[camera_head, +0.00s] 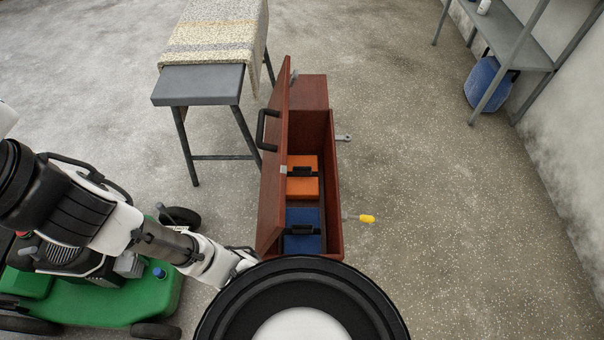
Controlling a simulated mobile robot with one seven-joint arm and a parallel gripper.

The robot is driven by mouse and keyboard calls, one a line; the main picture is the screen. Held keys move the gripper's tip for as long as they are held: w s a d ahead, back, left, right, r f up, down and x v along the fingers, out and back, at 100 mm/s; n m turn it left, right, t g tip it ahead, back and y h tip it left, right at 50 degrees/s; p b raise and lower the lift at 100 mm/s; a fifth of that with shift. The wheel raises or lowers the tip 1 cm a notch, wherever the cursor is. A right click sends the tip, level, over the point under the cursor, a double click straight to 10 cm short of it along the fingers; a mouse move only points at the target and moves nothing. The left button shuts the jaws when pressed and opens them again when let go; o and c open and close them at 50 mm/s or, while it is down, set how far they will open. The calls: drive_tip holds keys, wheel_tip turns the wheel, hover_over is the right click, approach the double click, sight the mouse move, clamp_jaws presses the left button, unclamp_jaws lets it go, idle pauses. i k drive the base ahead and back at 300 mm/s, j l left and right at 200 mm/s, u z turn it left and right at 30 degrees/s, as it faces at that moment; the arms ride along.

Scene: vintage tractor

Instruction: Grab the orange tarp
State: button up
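The orange tarp (302,183) looks like a flat orange bundle with a black handle or strap across it. It lies inside a dark red wooden chest (334,205), whose lid (274,165) stands open on the left side. A blue bundle (303,220) with a similar black strap lies in the chest on the near side of the orange one. My arm reaches in from the left, and my gripper (243,260) is low, left of the chest's near end and apart from the tarp. Its fingers are too small and partly hidden to read.
A green lawn mower (115,295) stands under my arm at left. A grey table (200,84) with a patterned cloth (218,35) stands behind the chest. A yellow-handled tool (367,218) lies right of the chest. A shelf (520,45) and blue container (487,84) are far right. Floor between is clear.

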sight(303, 174)
drive_tip(key=z, duration=0.75)
drive_tip(key=l+z, duration=0.35)
drive_tip(key=i+l+z, duration=0.1)
drive_tip(key=l+z, duration=0.2)
drive_tip(key=i+l, duration=0.4)
drive_tip(key=l, duration=0.25)
drive_tip(key=i+l, duration=0.15)
drive_tip(key=l, duration=0.15)
drive_tip(key=i+l+u, duration=0.15)
drive_tip(key=i, duration=0.25)
drive_tip(key=i+l+u, duration=0.15)
drive_tip(key=i, duration=0.2)
drive_tip(key=i+l+u, duration=0.15)
drive_tip(key=i, duration=0.25)
drive_tip(key=i+u, duration=0.85)
drive_tip(key=i, duration=0.15)
drive_tip(key=i+u, duration=0.25)
drive_tip(key=u, duration=0.15)
drive_tip(key=i+u, duration=0.2)
drive_tip(key=u, duration=0.15)
drive_tip(key=i+l+u, duration=0.15)
drive_tip(key=u, duration=0.25)
drive_tip(key=i+l+u, duration=0.1)
drive_tip(key=i+u, duration=0.25)
drive_tip(key=i+l+u, duration=0.1)
drive_tip(key=u, duration=0.25)
drive_tip(key=i+l+u, duration=0.2)
drive_tip(key=u, duration=0.55)
